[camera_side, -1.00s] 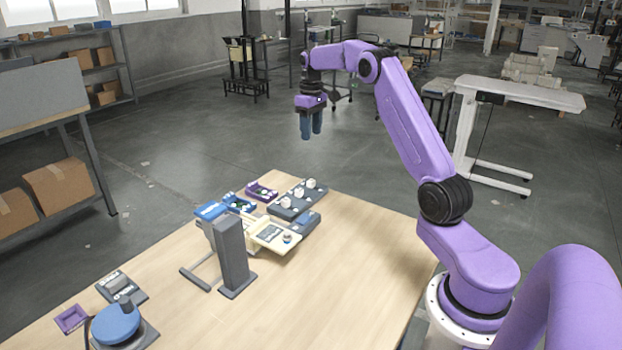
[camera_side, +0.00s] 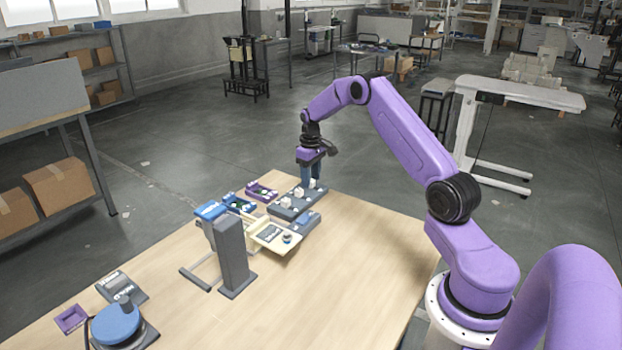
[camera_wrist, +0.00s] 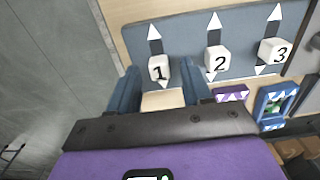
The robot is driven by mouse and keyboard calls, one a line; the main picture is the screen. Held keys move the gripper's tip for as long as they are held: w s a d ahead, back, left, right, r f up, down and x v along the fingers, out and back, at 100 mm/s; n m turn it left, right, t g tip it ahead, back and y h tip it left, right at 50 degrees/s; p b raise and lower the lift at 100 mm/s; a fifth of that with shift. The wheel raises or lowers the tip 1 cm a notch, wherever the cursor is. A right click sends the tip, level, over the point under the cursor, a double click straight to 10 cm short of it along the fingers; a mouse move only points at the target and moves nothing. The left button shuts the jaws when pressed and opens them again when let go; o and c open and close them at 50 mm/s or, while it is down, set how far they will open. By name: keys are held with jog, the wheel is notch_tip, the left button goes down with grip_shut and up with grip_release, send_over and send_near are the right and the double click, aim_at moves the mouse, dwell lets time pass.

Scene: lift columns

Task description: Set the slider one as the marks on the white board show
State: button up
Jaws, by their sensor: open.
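The slider panel (camera_side: 285,213) is a blue-grey block at the far end of the table. In the wrist view it carries white cube knobs marked 1 (camera_wrist: 158,71), 2 (camera_wrist: 217,60) and 3 (camera_wrist: 275,51), each on a track with white arrowheads at its ends. Knob 1 sits nearer the lower arrowhead. My gripper (camera_wrist: 160,88) is open, with its blue fingers on either side of knob 1 in the wrist view; contact cannot be told. In the side view my gripper (camera_side: 311,178) is low over the panel's far end. A cream board (camera_side: 268,246) stands nearby; its marks are unreadable.
A purple tray (camera_side: 262,192) and a blue tray (camera_side: 238,204) lie left of the panel. A grey upright block (camera_side: 232,258) stands nearer the camera. A blue round device (camera_side: 116,324) is at the front left. The table's right half is clear.

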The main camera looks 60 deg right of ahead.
aim_at(316, 188)
jog(key=shift+f, duration=0.5)
grip_shut()
jog(key=shift+s, duration=1.05)
grip_release()
jog(key=shift+r, duration=0.1)
notch_tip(316, 188, up, 17)
jog(key=shift+r, duration=0.15)
